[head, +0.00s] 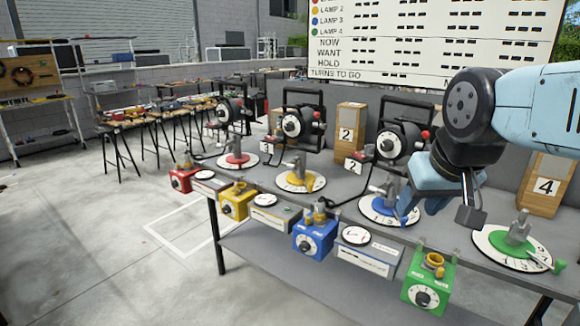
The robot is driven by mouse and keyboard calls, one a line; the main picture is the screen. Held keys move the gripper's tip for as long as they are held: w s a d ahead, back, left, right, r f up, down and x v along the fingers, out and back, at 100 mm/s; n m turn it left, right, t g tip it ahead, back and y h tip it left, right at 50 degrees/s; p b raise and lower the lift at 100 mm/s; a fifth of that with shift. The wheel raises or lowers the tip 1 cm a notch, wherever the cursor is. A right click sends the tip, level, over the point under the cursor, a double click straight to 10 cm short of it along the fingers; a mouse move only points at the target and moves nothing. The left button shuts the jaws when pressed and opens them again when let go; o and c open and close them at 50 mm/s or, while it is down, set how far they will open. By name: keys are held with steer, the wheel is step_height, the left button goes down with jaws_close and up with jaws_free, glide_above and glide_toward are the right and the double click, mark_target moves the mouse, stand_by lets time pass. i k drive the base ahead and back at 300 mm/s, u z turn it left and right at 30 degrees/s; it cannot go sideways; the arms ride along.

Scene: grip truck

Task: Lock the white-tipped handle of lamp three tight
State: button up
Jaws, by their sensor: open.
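Lamp three (396,143) is a black round lamp head above the blue dial disc (368,212), which has a white numbered rim. A grey metal clamp (391,186) stands on this disc. A short pale-ended lever (375,190) sticks out to its left; I cannot tell for sure that it is the white-tipped handle. The left finger overlaps the disc's right side in the picture, and the arm hides part of that area. I cannot tell whether it touches.
Red (237,160), yellow (300,181) and green (513,248) discs carry similar clamps. Coloured boxes with dials, such as the blue box (315,240), line the grey bench's front edge. Wooden number blocks (350,118) stand behind. A lettered board (430,40) hangs beyond. Open floor lies left.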

mark_target(291, 164)
steer(key=z, duration=0.1)
steer(key=i, duration=1)
steer(key=u, duration=0.1)
